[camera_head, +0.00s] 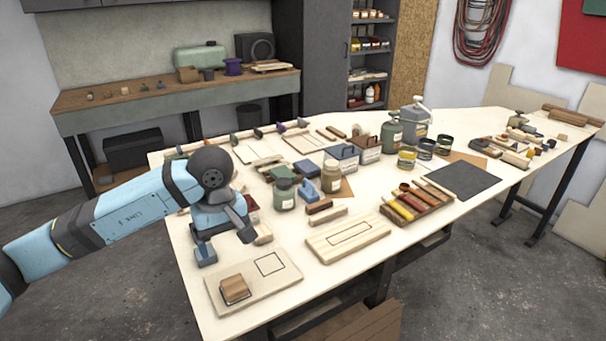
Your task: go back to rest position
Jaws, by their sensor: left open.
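My left arm comes in from the left, and my left gripper (226,245) hangs over the near left part of the plywood table (205,310). Its fingers are apart and nothing shows between them. Just in front of it lies a pale board (277,288) with a drawn square outline. A brown wooden block (236,288) sits on the left part of that board, apart from the gripper. My right gripper is not in view.
Close to the gripper's right stand a green jar (284,194) and a blue-handled tool (308,192). Above the floor at left, space is open.

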